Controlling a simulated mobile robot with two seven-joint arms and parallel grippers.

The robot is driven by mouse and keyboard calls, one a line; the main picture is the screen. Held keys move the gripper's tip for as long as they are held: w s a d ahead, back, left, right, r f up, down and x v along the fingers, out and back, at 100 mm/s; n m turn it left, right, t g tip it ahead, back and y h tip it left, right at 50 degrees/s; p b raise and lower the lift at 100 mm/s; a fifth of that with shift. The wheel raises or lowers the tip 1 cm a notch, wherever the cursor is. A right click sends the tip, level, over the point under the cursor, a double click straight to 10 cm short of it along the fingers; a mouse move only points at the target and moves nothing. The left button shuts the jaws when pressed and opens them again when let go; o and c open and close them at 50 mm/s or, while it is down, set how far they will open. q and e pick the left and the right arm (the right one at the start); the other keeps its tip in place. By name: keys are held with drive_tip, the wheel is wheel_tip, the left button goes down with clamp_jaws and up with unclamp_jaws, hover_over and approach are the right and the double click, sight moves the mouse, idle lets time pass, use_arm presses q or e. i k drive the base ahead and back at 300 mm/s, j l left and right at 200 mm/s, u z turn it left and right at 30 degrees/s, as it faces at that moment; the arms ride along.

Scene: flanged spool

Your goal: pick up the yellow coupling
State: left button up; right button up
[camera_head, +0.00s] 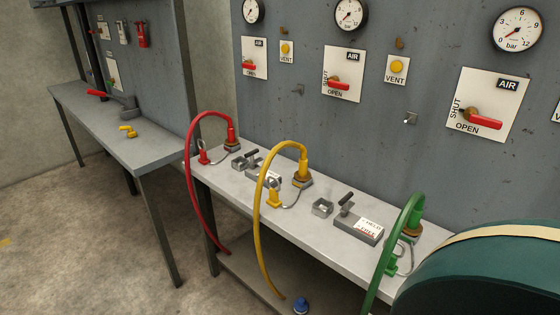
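Several yellow pieces are in view, and I cannot tell for sure which is the coupling. A yellow hose (261,216) arches up from below the bench and ends in a yellow fitting (302,173) seated on a brown and grey base on the bench top. A smaller yellow piece (274,197) stands beside the hose, tied by a thin cable. A small yellow object (128,131) lies loose on the left table. Neither of my grippers is in view.
The bench (328,228) also carries a red hose (190,180), a green hose (386,250) and grey clamp blocks (358,231). A large dark green rounded body (480,275) blocks the lower right. The left table (150,150) is mostly bare. A blue piece (301,306) sits low.

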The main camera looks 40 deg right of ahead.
sight(302, 175)
drive_tip(key=i, duration=1.7)
drive_tip(key=i+z, duration=0.35)
drive_tip(key=i+j+z, duration=0.1)
drive_tip(key=z, duration=0.25)
drive_tip(key=i+j+z, duration=0.2)
drive_tip(key=z, duration=0.15)
drive_tip(key=i+z, duration=0.1)
drive_tip(key=z, duration=1.75)
